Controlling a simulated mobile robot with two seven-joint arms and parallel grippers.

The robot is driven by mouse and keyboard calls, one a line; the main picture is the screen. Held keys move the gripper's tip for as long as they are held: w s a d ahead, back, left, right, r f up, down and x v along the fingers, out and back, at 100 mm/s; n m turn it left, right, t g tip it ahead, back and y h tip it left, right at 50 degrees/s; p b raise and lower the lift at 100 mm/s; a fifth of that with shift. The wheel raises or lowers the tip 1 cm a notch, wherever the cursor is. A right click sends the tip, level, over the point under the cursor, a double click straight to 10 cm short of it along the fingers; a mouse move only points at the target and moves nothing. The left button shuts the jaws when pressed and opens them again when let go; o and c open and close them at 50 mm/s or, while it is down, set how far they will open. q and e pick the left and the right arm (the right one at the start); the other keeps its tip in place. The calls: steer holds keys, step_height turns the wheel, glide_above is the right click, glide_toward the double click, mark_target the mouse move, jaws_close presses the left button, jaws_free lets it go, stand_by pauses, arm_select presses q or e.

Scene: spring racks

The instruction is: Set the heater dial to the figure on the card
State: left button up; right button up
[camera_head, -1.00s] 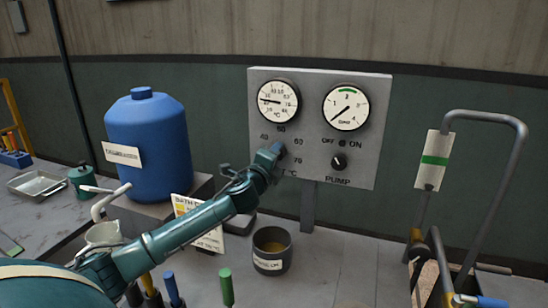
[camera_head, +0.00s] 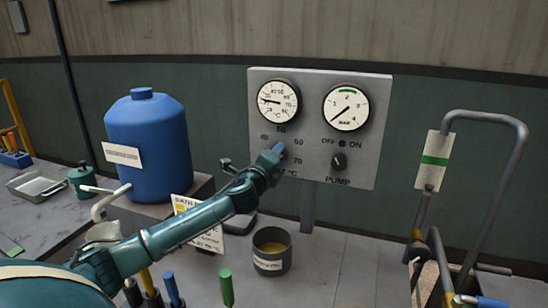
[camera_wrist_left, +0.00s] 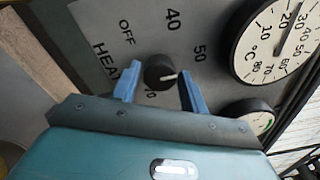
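The heater dial (camera_wrist_left: 160,72) is a dark round knob with a pale pointer on the grey panel. My left gripper (camera_head: 277,150) is at the panel and hides the dial in the head view. In the left wrist view its blue fingers (camera_wrist_left: 157,74) stand apart on either side of the knob, with small gaps showing. The pointer is just past 50, towards the right finger; the 60 mark is hidden there. OFF, 40, 50 and 70 show around it. The card (camera_head: 208,238) stands below, partly behind my arm; its figure is not readable. My right gripper is not in view.
The grey panel (camera_head: 340,86) also bears two gauges (camera_head: 346,108) and a pump knob (camera_head: 339,161). A dark pot (camera_head: 272,258) stands below it. A blue drum (camera_head: 150,150) is at left, a metal-handled rack (camera_head: 490,230) at right.

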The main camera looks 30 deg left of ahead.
arm_select(q)
steer(key=o, duration=0.3)
steer(key=b+v, duration=0.3)
steer(key=v, duration=1)
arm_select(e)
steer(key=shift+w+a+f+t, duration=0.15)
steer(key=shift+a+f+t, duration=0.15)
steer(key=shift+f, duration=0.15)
arm_select(q)
steer(key=shift+s+d, duration=0.1)
